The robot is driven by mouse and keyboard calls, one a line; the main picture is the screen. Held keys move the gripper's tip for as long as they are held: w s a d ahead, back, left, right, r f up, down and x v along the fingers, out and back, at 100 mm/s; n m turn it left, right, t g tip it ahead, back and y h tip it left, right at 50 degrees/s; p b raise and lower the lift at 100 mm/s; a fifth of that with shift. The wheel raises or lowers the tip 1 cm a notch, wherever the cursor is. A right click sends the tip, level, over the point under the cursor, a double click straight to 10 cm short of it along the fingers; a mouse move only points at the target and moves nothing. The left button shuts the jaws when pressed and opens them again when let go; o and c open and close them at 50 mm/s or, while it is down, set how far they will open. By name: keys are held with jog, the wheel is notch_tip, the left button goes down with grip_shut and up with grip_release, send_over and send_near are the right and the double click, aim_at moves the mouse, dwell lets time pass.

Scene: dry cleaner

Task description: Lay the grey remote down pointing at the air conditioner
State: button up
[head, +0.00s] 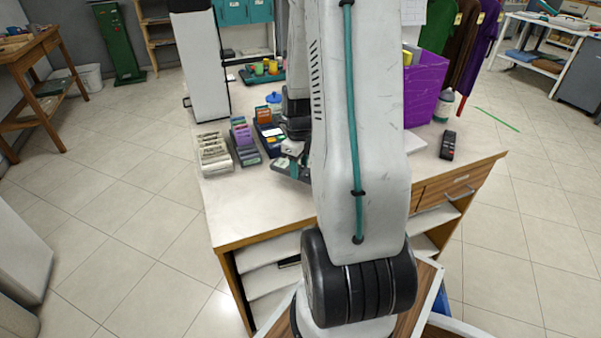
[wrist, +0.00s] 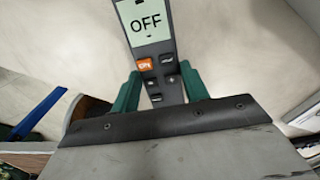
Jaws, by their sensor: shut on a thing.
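The grey remote (wrist: 176,85) is between the teal fingers of my gripper (wrist: 160,82) in the wrist view. Its screen reads OFF and faces the camera, with an orange ON button below. The screen end points away from my gripper. The pale counter top is behind it; I cannot tell whether it touches. In the head view my gripper (head: 291,168) is low over the counter's left half, partly hidden by my arm.
The counter (head: 270,208) holds card racks (head: 243,140), a payment terminal (head: 268,135), a purple bin (head: 424,88), a bottle (head: 444,106) and a dark handset (head: 448,145) at right. The front left of the counter is clear. My arm hides its middle.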

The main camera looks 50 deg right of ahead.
aim_at(300, 169)
jog(key=shift+d+f, duration=0.1)
jog(key=shift+f, duration=1.45)
jog(key=shift+s+f, duration=0.1)
jog(key=o, duration=1.1)
jog(key=shift+c, duration=0.2)
